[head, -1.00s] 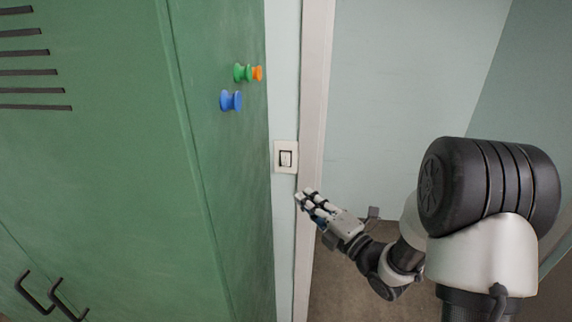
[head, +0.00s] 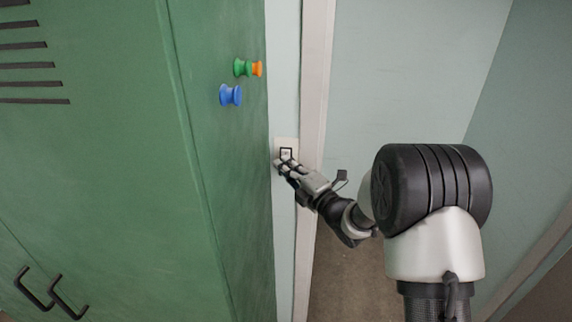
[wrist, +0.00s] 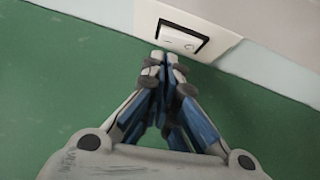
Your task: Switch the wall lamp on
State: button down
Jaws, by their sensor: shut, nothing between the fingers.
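The wall switch is a white plate with a white rocker in a dark frame. In the head view the switch (head: 286,153) sits on the narrow wall strip between the green cabinet and the white door frame. In the wrist view the switch (wrist: 182,38) is at the top middle. My gripper (head: 281,165) is shut and empty, its fingertips at the lower part of the switch. In the wrist view the fingertips (wrist: 164,56) overlap the lower edge of the dark frame; I cannot tell whether they touch it. No lamp is in view.
A green cabinet (head: 100,150) stands close on the left of the switch. Green, orange and blue knobs (head: 231,95) stick out from its side above the switch. The white door frame (head: 311,100) is just to the right. Open floor shows beyond it.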

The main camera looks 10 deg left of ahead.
jog(key=shift+w, duration=0.5)
jog(key=shift+r, duration=0.1)
jog(key=shift+w+r+m+g, duration=0.15)
jog(key=shift+w+m+g, duration=0.15)
jog(key=shift+w+m, duration=0.1)
